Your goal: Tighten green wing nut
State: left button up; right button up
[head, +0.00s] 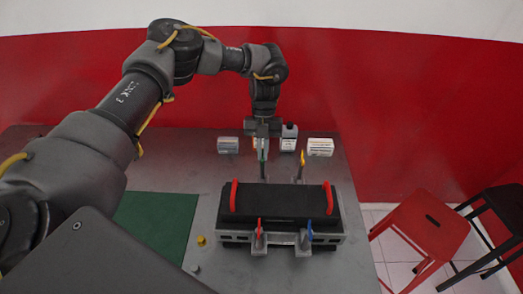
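The engine trainer, a black block (281,203) with two red handles on a grey base, stands on the grey table. The green wing nut (263,156) shows as a small green patch at the back left of the block, on a thin upright post. My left gripper (262,148) points straight down at it, and its fingertips overlap the green part in the view. I cannot tell whether the fingers touch the nut or are closed on it. A yellow wing nut (302,157) stands at the back right, a red one (259,229) at the front left, a blue one (310,230) at the front right. My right gripper is out of view.
White boxes (228,145) (320,147) and a white bottle (289,137) stand at the back of the table. A green mat (155,225) lies at left, with a small yellow piece (201,240) beside it. Red (424,228) and black stools stand at right.

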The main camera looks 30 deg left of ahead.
pick_arm(q)
jog(key=o, duration=0.4)
jog(key=shift+s, duration=0.3)
jog(key=shift+o, duration=0.2)
jog(key=shift+w+d+f, duration=0.1)
jog(key=shift+w, duration=0.05)
jog(key=shift+w, duration=0.1)
jog(key=shift+w+r, duration=0.2)
jog(key=shift+r, duration=0.2)
jog(key=b+v, duration=0.1)
jog(key=v, duration=0.9)
jog(key=shift+s+b, duration=0.15)
jog(key=shift+b, duration=0.25)
